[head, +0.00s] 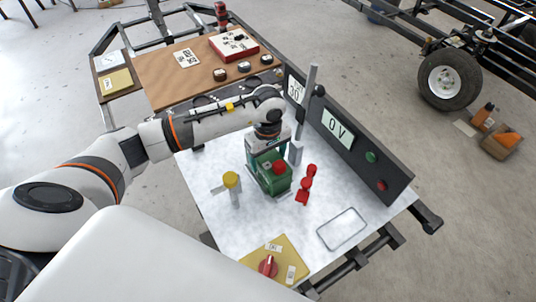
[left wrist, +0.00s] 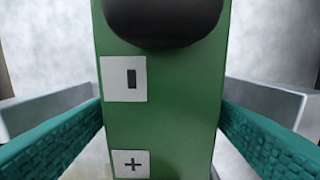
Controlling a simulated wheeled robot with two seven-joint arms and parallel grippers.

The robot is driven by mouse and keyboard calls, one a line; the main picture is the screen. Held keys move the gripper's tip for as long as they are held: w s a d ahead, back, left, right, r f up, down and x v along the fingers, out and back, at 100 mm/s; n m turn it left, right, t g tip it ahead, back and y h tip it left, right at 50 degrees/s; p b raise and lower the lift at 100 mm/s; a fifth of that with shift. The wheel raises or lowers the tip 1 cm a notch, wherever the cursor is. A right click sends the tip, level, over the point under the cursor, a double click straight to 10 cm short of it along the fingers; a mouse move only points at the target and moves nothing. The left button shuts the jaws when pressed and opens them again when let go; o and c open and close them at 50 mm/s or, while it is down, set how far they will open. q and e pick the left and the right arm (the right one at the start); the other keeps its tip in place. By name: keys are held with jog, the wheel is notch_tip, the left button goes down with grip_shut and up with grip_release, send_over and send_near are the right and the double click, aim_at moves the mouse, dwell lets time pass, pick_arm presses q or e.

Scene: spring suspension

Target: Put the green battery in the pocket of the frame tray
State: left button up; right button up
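The green battery (head: 273,178) is a block with a red cap on top, on the white board. In the left wrist view its green face (left wrist: 172,110) carries a minus label and a plus label, with a dark rounded part above. My left gripper (head: 268,152) is over the battery, its teal fingers on either side of it. The wrist view shows no clear gap, but the fingertips are hidden, so I cannot tell whether they grip. A rounded rectangular outline (head: 319,234) at the board's front right looks like the pocket. My right gripper is out of view.
A yellow-topped post (head: 231,181) stands left of the battery and red parts (head: 307,184) lie to its right. A grey upright (head: 308,88) and a dark panel reading 0 V (head: 337,128) border the right side. A yellow plate with a red knob (head: 268,265) is at the front.

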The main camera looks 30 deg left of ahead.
aim_at(268, 156)
pick_arm(q)
jog(key=shift+o, duration=0.2)
jog(key=shift+r, duration=0.1)
notch_tip(268, 156, up, 12)
jog(key=shift+b, duration=0.3)
jog(key=shift+s, duration=0.1)
dwell(0.5)
